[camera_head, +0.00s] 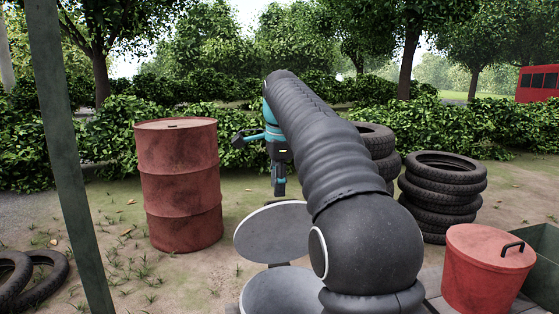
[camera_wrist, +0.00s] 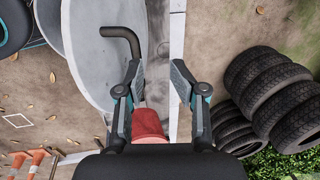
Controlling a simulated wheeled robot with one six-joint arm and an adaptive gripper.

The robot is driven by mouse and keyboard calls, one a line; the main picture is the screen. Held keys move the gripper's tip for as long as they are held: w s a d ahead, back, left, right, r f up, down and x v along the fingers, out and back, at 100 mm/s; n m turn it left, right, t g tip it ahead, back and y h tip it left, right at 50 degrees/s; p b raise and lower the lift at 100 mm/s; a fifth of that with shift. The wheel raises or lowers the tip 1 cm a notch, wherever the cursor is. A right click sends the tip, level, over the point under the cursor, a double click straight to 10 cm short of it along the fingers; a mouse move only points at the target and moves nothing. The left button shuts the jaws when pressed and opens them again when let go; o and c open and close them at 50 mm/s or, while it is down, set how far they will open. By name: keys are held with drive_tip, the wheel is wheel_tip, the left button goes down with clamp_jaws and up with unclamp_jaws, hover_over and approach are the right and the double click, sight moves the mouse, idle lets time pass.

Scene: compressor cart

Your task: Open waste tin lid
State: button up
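The waste tin (camera_head: 478,284) is a red round tin at the lower right of the head view. Its red lid (camera_head: 488,244) sits on top, closed, with a dark bar handle (camera_head: 512,248). My gripper (camera_head: 279,190) is far to the left of the tin and beyond it, pointing down over bare ground. In the wrist view my gripper (camera_wrist: 158,72) has its fingers spread and nothing held between them. A red round object (camera_wrist: 148,122) shows partly behind the left finger; I cannot tell whether it is the tin.
A red drum (camera_head: 180,185) stands left of my gripper. Tyre stacks (camera_head: 440,195) stand right, behind the tin. A green open bin (camera_head: 541,265) is beside the tin. Loose tyres (camera_head: 35,275) lie lower left. Cones (camera_wrist: 35,160) show in the wrist view.

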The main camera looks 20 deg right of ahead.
wheel_tip(320, 180, up, 8)
drive_tip(key=s, duration=0.1)
drive_tip(key=shift+s, duration=0.3)
drive_tip(key=shift+r, duration=0.1)
drive_tip(key=s+a+f+n+t, duration=0.1)
drive_tip(key=s+f+n, duration=0.35)
drive_tip(key=s, duration=0.25)
drive_tip(key=s+a+f+n+t, duration=0.1)
drive_tip(key=s+a+f+n, duration=0.15)
drive_tip(key=s+n, duration=0.4)
drive_tip(key=s+f+n+t, duration=0.1)
drive_tip(key=s+f+n, duration=0.6)
drive_tip(key=s+f, duration=1.1)
wheel_tip(320, 180, down, 3)
drive_tip(key=shift+a+r+n, duration=0.1)
drive_tip(key=shift+a+n, duration=0.2)
drive_tip(key=shift+n, duration=0.1)
